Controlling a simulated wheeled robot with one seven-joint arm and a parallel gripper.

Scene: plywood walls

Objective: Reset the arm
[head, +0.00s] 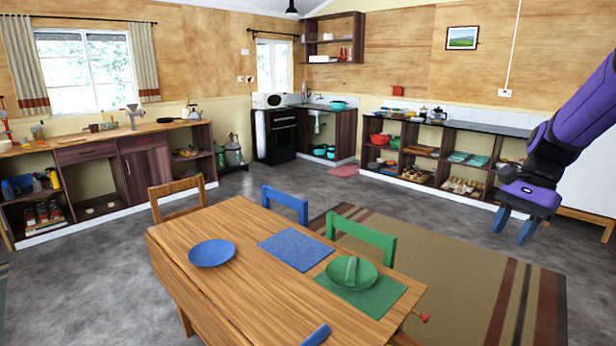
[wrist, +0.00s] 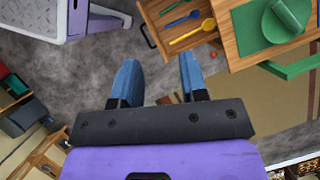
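My purple arm comes in from the right of the head view, bent at the elbow, with my gripper (head: 514,228) hanging fingers down above the rug. In the wrist view my gripper (wrist: 157,66) shows two blue fingers spread apart, with only floor seen between them. It is open and empty. It is to the right of the wooden table (head: 205,225) and touches nothing that I can see.
The table bears a blue plate (head: 212,252), a blue mat (head: 297,250) and a green plate (head: 352,273) with a green item on it. An open drawer (wrist: 165,33) holds blue and yellow utensils. Chairs surround the table. Shelves (head: 455,165) line the back wall.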

